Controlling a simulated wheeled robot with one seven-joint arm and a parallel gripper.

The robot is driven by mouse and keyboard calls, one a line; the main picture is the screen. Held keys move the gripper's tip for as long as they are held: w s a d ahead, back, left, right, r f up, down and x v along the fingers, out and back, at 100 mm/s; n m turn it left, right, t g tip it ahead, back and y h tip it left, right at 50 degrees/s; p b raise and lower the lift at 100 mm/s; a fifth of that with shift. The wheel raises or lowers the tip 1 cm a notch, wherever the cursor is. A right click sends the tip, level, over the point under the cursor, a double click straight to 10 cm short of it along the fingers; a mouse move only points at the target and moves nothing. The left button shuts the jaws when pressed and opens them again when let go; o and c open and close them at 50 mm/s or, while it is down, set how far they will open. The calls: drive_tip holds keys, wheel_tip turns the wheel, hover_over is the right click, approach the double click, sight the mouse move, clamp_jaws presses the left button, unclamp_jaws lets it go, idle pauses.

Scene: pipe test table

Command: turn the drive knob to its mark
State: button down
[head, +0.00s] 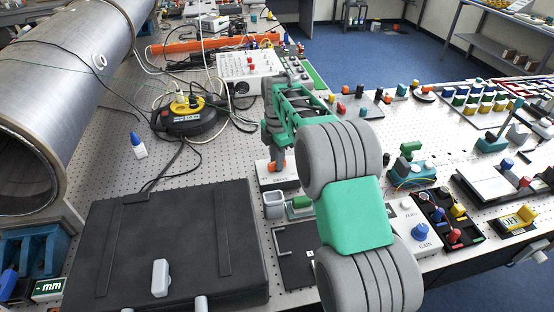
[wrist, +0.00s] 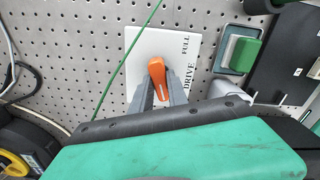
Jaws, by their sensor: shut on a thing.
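The drive knob (wrist: 156,71) is orange, on a white plate (wrist: 143,45) lettered DRIVE and FULL. The FULL lettering (wrist: 186,46) is at the plate's upper right in the wrist view. The knob's broad rounded end points up in that view, slightly left, apart from the lettering. My gripper (wrist: 161,91) has its grey fingers on either side of the knob and is shut on it. In the head view the knob (head: 272,167) is a small orange patch below my gripper (head: 276,160). The fingers hide the knob's lower sides, and no mark line is clear.
A green square button (wrist: 244,53) in a grey housing stands right of the plate. A thin green cable (wrist: 127,60) crosses the wrist view at left. In the head view, a black case (head: 170,240) lies to the left and a yellow-topped cable reel (head: 187,115) behind it.

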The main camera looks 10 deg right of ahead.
drive_tip(key=shift+n, duration=1.1)
drive_tip(key=c, duration=1.3)
unclamp_jaws()
wheel_tip(320, 180, up, 8)
drive_tip(key=shift+f+b, duration=0.1)
drive_tip(key=shift+b, duration=0.55)
